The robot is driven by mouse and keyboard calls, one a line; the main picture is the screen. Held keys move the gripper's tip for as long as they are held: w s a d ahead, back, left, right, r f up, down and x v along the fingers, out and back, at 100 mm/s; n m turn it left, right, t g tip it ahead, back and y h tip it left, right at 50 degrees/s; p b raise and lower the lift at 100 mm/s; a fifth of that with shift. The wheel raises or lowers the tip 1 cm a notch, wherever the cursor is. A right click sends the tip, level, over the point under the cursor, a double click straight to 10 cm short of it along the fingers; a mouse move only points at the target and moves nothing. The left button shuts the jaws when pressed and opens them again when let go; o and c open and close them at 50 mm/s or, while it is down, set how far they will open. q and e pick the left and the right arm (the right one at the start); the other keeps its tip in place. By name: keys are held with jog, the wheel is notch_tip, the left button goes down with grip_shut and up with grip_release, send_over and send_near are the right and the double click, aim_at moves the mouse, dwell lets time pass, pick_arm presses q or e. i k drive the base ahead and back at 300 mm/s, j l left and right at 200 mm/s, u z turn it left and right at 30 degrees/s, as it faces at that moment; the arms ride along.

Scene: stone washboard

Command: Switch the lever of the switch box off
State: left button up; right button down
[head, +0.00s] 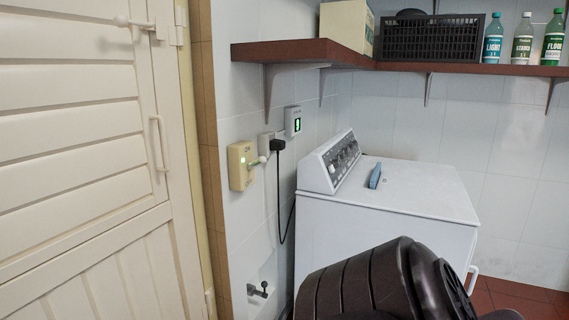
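The switch box (236,171) is a cream-yellow box on the tiled wall, left of the washing machine. A small green light glows on its face. Its lever (256,162) sticks out to the right and ends in a pale round knob. Small lettering shows above and below the lever, too small to read surely. Nothing touches the box or the lever. Neither of my grippers shows in the head view.
A white louvred door (75,165) stands left. A black plug (278,146) and a grey box with a green display (293,121) are right of the switch box. A white washing machine (400,190) stands below a brown shelf (300,50). A dark ribbed form, possibly mine, covers the lower middle.

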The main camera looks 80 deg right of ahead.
aim_at(262, 159)
jog(key=z, duration=2.25)
